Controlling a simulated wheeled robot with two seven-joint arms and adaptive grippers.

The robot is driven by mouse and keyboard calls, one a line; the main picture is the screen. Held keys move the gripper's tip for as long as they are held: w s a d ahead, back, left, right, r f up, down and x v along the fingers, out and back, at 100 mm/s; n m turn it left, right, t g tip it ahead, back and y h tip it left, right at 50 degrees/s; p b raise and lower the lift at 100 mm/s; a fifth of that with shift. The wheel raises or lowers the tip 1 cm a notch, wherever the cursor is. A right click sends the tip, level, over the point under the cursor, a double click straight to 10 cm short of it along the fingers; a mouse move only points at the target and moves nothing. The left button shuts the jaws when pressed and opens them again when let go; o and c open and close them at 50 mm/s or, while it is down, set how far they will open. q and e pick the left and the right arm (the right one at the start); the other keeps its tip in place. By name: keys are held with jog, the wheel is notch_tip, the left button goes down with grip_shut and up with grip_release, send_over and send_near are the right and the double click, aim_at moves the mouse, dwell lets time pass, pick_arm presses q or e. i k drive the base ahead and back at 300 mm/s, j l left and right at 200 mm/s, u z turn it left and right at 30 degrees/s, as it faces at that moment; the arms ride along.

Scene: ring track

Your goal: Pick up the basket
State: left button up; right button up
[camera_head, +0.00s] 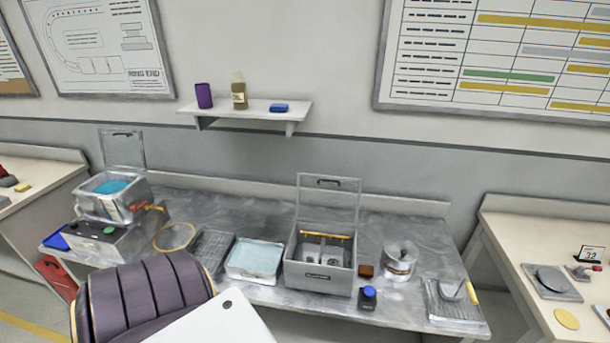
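No plainly separate basket shows. A yellow bar like a handle (326,235) spans the inside of a grey metal box (318,279) on the middle bench; it may belong to a basket in the box, but the front wall hides what is below. The box's clear lid (328,201) stands open at the back. A dark grid-like rack or tray (209,249) lies left of the box; I cannot tell if it is a basket. Neither of my grippers is in view.
A tray of pale blue liquid (254,259) stands left of the box. A blue-capped bottle (368,297) and metal canister (400,260) stand right. A blue-filled bath (108,198) is far left.

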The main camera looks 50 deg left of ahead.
aim_at(321, 257)
jog(key=u, duration=1.45)
jog(key=i+j+z, duration=0.15)
jog(key=i+j, duration=0.1)
jog(key=i, duration=0.1)
